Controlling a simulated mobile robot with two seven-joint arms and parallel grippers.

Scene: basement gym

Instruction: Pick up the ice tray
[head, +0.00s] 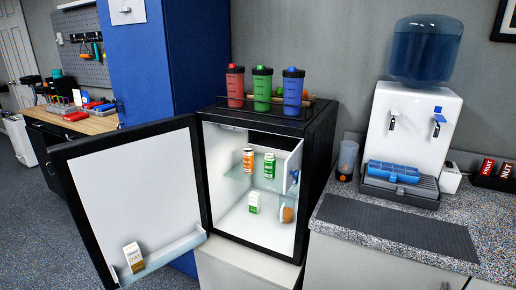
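A blue ridged object (393,172), which looks like the ice tray, sits on the dark drip tray (400,190) of the water dispenser, below its taps. Its cells cannot be made out clearly at this size. Neither of my grippers is in view, and nothing is seen touching the blue object.
The water dispenser (412,125) stands on a speckled counter (490,232). A dark mat (395,227) lies in front, and a clear cup (346,158) stands left. A small fridge (318,165) has its door (135,200) wide open to the left; three shaker bottles (262,88) stand on top.

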